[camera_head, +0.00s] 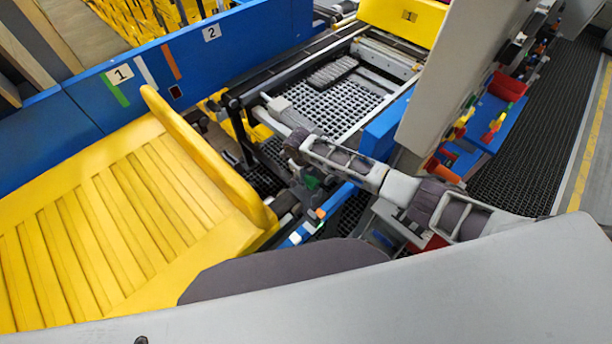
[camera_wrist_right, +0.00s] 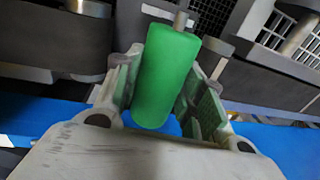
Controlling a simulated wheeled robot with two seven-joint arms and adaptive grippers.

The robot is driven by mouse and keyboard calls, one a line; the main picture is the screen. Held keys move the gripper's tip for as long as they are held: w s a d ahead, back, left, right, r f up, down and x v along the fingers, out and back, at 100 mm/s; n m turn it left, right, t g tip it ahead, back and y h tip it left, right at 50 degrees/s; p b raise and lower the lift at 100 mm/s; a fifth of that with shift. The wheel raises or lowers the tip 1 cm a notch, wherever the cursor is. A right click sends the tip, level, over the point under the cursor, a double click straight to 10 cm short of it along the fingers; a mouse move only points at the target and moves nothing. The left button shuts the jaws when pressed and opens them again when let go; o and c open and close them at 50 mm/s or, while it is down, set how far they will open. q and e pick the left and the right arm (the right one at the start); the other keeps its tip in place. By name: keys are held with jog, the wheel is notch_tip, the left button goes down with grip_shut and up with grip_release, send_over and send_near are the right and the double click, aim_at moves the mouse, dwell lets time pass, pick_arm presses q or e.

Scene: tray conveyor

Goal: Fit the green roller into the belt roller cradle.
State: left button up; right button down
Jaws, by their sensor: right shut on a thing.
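The green roller (camera_wrist_right: 167,75) is held between the two pale fingers of my right gripper (camera_wrist_right: 165,85) in the right wrist view. A metal pin sticks out of its far end. Dark grey brackets (camera_wrist_right: 62,40), which look like part of the belt roller cradle, stand just beyond the roller to both sides. I cannot tell whether the pin touches them. In the head view, my right gripper (camera_head: 310,181) is small and partly hidden below my wrist, with a bit of green showing there. My left gripper is not in view.
A blue rail (camera_wrist_right: 270,145) runs under the gripper. A blue wall (camera_head: 140,75) bounds the back. A grey panel (camera_head: 470,70) stands at the right.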

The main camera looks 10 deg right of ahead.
jog(key=shift+f, duration=0.6)
jog(key=shift+p, duration=0.4)
dwell(2.2)
jog(key=shift+f+b, duration=1.75)
jog(key=shift+f, duration=0.8)
dwell(1.2)
jog(key=c, duration=0.8)
grip_release()
jog(key=shift+r, duration=0.15)
